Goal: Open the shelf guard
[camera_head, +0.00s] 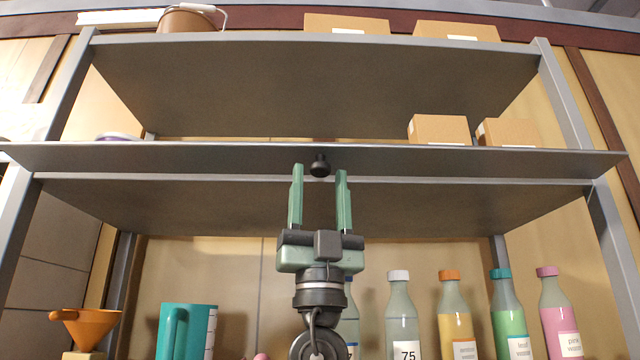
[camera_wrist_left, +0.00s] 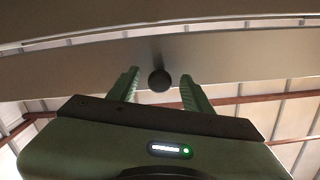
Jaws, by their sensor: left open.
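The shelf guard (camera_head: 200,157) is a long grey panel across the front of the middle shelf, with a round black knob (camera_head: 320,166) at its centre. In the head view my left gripper (camera_head: 320,175) points up, its two green fingers apart on either side of the knob. In the left wrist view the knob (camera_wrist_left: 159,80) shows between the open fingers (camera_wrist_left: 158,88), with a gap on each side; the guard (camera_wrist_left: 80,67) runs behind it. I cannot tell whether the fingertips reach past the knob. My right gripper is not in view.
Two cardboard boxes (camera_head: 438,129) show above the guard at the right. Several bottles (camera_head: 453,310) stand below at the right; a teal jug (camera_head: 187,330) and an orange funnel (camera_head: 87,326) stand at the left. A brown bucket (camera_head: 187,19) and more boxes are on the top shelf.

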